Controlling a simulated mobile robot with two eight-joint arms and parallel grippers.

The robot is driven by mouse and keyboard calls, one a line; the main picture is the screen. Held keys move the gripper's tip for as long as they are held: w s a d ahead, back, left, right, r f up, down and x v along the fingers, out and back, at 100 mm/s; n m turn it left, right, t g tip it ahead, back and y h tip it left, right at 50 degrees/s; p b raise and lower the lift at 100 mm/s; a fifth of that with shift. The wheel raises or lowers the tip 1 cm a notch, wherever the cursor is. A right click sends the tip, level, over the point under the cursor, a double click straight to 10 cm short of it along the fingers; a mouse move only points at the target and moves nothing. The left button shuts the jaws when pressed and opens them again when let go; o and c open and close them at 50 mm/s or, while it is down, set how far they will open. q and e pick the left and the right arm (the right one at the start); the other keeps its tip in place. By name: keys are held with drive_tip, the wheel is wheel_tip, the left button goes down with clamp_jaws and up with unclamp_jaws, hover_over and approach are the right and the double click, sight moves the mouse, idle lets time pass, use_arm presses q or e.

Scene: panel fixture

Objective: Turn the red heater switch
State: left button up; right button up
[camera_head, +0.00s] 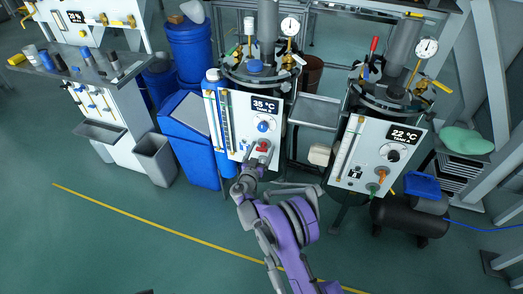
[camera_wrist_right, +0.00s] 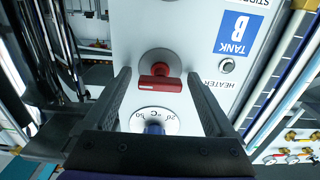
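The red heater switch (camera_head: 263,146) is on the white panel of the tank showing 35 °C, below a blue knob (camera_head: 263,126). In the right wrist view, which is upside down, the red switch (camera_wrist_right: 160,83) has a bar handle lying across the picture on a round grey base. My right gripper (camera_head: 256,158) is at the panel by the switch. In the wrist view its fingers (camera_wrist_right: 158,76) are open, one on each side of the red handle, with gaps on both sides. My left gripper is not in view.
The blue dial knob (camera_wrist_right: 154,128) sits between the finger bases in the wrist view. A "HEATER" label and small round indicator (camera_wrist_right: 226,65) are beside the switch. A second tank panel (camera_head: 376,155) showing 22 °C stands to the right. A blue bin (camera_head: 190,145) stands left.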

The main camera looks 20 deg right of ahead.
drive_tip(key=c, duration=1.3)
drive_tip(key=shift+n, duration=0.4)
drive_tip(key=n+b, duration=0.1)
drive_tip(key=n, duration=0.2)
drive_tip(key=shift+n, duration=0.4)
drive_tip(key=n+b, duration=0.1)
drive_tip(key=n, duration=0.3)
drive_tip(key=shift+f, duration=0.1)
drive_tip(key=n+b, duration=0.1)
drive_tip(key=n, duration=0.4)
drive_tip(key=shift+b, duration=0.3)
drive_tip(key=n+b, duration=0.1)
drive_tip(key=n, duration=0.3)
drive_tip(key=shift+n, duration=0.3)
